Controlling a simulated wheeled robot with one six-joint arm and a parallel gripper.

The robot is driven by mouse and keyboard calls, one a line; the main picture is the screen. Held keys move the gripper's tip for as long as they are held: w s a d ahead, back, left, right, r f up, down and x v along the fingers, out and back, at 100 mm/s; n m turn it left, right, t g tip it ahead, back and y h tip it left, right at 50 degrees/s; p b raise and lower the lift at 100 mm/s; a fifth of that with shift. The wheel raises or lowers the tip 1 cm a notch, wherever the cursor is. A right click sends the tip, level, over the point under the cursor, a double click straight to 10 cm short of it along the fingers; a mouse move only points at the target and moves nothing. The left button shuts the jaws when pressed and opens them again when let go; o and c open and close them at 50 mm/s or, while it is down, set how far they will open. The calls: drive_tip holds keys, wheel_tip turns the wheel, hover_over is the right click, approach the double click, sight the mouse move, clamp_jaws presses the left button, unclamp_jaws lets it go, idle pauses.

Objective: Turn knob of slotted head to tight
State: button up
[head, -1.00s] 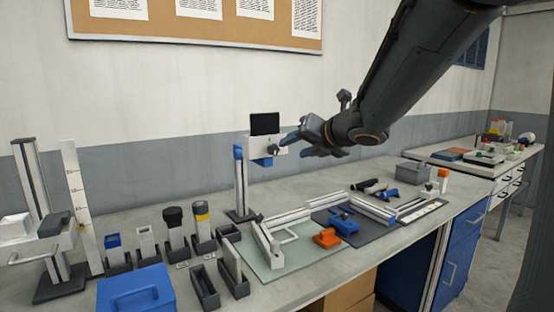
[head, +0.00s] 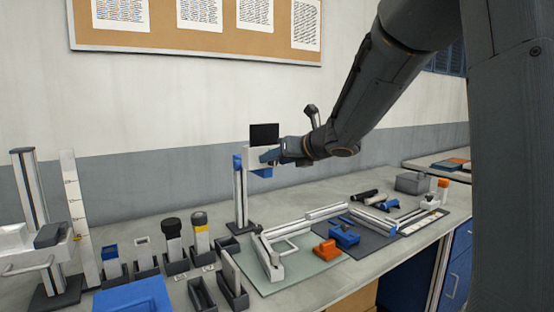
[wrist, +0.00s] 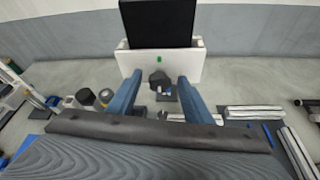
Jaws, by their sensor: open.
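The slotted head is a white block (wrist: 192,68) with a black panel (wrist: 158,24) on top and a small green mark on its front. In the head view the white block (head: 252,159) sits high on an upright post. The dark knob (wrist: 158,79) projects from its front, low in the middle. My gripper (wrist: 158,86) is open, its two blue fingers on either side of the knob, with gaps visible. In the head view my gripper (head: 270,156) is in front of the head and hides the knob.
The post (head: 241,197) stands on the grey bench. Several small holders with capped items (head: 172,238) are left of it. A pale mat (head: 310,265) with rails, an orange block (head: 325,248) and a blue clamp (head: 344,236) lie to the right. A blue box (head: 135,295) is in front.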

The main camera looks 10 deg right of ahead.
drive_tip(key=c, duration=1.1)
drive_tip(key=shift+o, duration=0.2)
